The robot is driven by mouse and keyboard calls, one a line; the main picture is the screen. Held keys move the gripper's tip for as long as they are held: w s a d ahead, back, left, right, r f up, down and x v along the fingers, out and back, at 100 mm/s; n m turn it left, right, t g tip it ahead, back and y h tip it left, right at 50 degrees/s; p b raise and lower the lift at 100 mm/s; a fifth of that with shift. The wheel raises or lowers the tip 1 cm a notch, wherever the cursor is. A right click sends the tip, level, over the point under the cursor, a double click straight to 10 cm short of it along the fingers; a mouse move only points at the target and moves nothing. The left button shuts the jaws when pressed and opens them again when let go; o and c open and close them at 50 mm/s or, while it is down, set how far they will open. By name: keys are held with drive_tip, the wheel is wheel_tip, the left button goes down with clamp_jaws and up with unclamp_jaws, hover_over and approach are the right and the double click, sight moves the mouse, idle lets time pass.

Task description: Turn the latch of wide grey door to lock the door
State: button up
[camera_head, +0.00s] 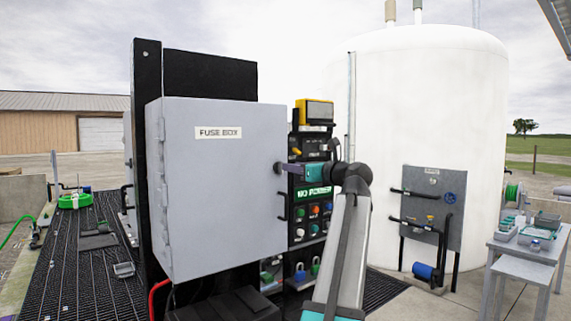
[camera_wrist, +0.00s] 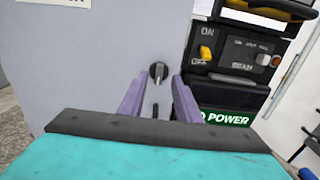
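The wide grey door (camera_head: 215,190), labelled FUSE BOX, looks closed in the head view. It also fills the left of the wrist view (camera_wrist: 95,75). Its latch is a small dark round knob (camera_wrist: 158,72) near the door's right edge, its grip roughly upright. My gripper (camera_wrist: 157,84) has two purple fingers, spread apart and empty, pointing at the door on either side of the latch's line. In the head view my gripper (camera_head: 286,168) is close to the door's right edge. Whether the fingers touch the latch cannot be told.
A dark door handle (camera_head: 282,205) sits below the latch. Right of the door is a control panel (camera_head: 309,225) with buttons and a yellow-topped device (camera_head: 315,112). An ON/OFF switch (camera_wrist: 206,53) is near my right finger. A white tank (camera_head: 430,100) stands behind.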

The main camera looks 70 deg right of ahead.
sight(280, 168)
drive_tip(key=shift+p+x, duration=0.65)
drive_tip(key=shift+x, duration=2)
clamp_jaws()
